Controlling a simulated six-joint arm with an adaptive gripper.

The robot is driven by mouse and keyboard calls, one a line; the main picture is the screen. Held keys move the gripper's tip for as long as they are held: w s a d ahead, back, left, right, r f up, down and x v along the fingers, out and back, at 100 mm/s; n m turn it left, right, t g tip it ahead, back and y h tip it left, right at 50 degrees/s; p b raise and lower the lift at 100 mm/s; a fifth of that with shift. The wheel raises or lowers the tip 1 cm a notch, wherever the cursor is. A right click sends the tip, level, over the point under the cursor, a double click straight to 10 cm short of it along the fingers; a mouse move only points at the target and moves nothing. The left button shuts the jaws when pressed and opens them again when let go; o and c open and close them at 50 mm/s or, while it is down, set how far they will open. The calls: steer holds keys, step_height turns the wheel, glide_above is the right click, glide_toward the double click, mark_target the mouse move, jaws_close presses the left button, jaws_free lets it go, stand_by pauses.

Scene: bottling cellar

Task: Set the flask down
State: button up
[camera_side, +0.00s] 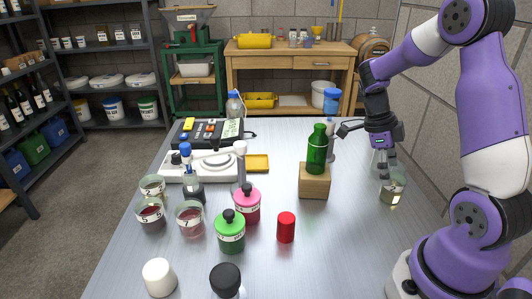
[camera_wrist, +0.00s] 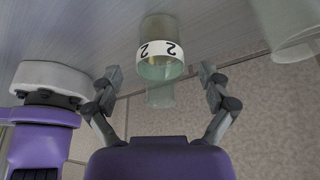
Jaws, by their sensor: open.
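A glass flask (camera_side: 393,188) with a little pale yellowish liquid stands on the table at the right. In the wrist view a clear glass vessel with a white band marked 2 (camera_wrist: 160,50) shows between my fingertips; it looks like this flask. My gripper (camera_side: 386,172) points down beside the flask's upper part in the side view. In the wrist view its two fingers (camera_wrist: 161,80) are apart, with a gap on each side of the glass. A second clear, tapering glass (camera_wrist: 290,25) shows at the upper right of the wrist view.
A green bottle (camera_side: 317,150) stands on a wooden block (camera_side: 314,182) left of my gripper. A red cylinder (camera_side: 286,227), a green-filled bottle (camera_side: 230,234) and a pink-filled bottle (camera_side: 247,205) stand nearer the front. The table between the block and the flask is clear. A block wall is close on the right.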

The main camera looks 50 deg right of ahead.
steer(key=w+a+r+n+t+h, duration=0.1)
steer(key=w+r+n, duration=0.15)
steer(key=r, duration=0.25)
steer(key=w+a+r+n+t, duration=0.1)
steer(key=r+n, duration=0.3)
steer(key=r, duration=0.2)
steer(key=a+r+n+t+y, duration=0.1)
steer(key=a+n+t, duration=0.7)
steer(key=a+n, duration=0.9)
steer(key=n, duration=1)
steer(key=shift+s+a+y, duration=0.25)
steer(key=shift+s+y, duration=0.1)
steer(key=shift+y, duration=0.05)
